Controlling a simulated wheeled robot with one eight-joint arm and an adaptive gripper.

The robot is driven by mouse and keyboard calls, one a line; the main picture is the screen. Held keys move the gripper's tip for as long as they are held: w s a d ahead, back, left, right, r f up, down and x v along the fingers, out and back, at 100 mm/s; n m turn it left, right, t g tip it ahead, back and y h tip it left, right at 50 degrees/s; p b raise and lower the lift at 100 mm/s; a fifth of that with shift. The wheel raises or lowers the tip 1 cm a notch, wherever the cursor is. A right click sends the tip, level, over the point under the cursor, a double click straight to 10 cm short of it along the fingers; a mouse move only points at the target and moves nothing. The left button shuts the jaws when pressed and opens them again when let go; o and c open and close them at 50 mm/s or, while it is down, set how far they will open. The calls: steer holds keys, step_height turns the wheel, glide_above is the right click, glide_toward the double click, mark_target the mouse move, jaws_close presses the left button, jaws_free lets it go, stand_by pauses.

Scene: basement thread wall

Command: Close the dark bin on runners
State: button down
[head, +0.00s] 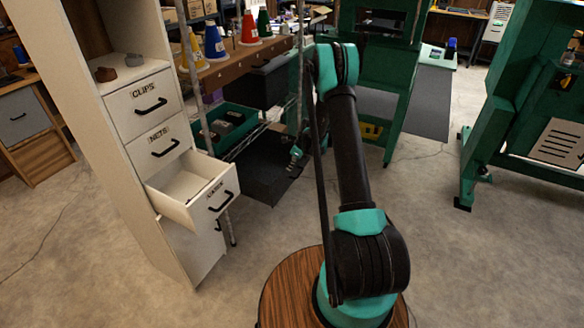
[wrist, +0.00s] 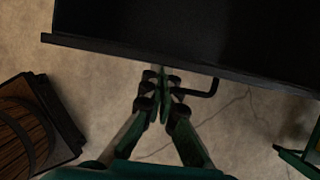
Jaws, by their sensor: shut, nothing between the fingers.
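The dark bin (head: 262,172) is pulled out low under the shelf rack in the head view. In the wrist view the dark bin (wrist: 215,35) fills the top, with its front edge running across. A dark bent handle (wrist: 208,90) sticks out from that front. My gripper (wrist: 163,88) is shut and empty, just in front of the bin's front edge and beside the handle. I cannot tell whether it touches either. In the head view my gripper (head: 296,158) is at the bin's right side, partly hidden by my arm.
A white cabinet with an open drawer (head: 193,190) stands left of the bin. A green tray (head: 225,123) and a second dark bin (head: 265,82) sit on the rack above. Green machine frames (head: 500,110) stand at the right. The floor between is clear.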

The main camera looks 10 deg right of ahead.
steer(key=w+a, duration=1.3)
steer(key=a, duration=0.5)
steer(key=shift+w+a, duration=0.15)
steer(key=shift+w, duration=0.05)
